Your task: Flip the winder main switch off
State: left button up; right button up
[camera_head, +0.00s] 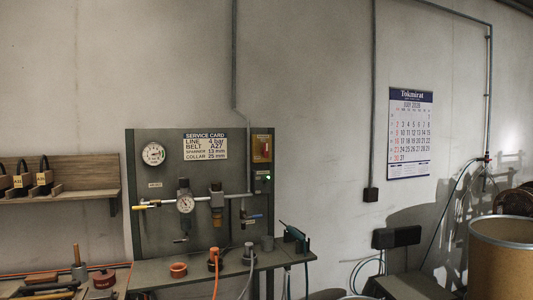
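A yellow box with a red centre (262,148), which looks like a rotary switch, is mounted at the upper right of the dark green wall panel (140,215). The view is too small to read its label or tell its on or off position. A small green light (268,177) glows just below it on the panel. I cannot tell whether this box belongs to the winder. Neither of my grippers shows in the head view.
The panel carries a dial gauge (153,153), a service card (206,146) and a regulator gauge (185,204) on a pipe. A narrow bench (170,270) with hoses runs below. A wooden shelf (85,178) is left; a large drum (500,258) stands right.

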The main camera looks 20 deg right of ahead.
aim_at(265, 150)
jog(key=i+l, duration=0.55)
jog(key=i, duration=0.3)
jog(key=i+l+z, duration=0.15)
jog(key=z, duration=1.5)
jog(key=i+j, duration=0.05)
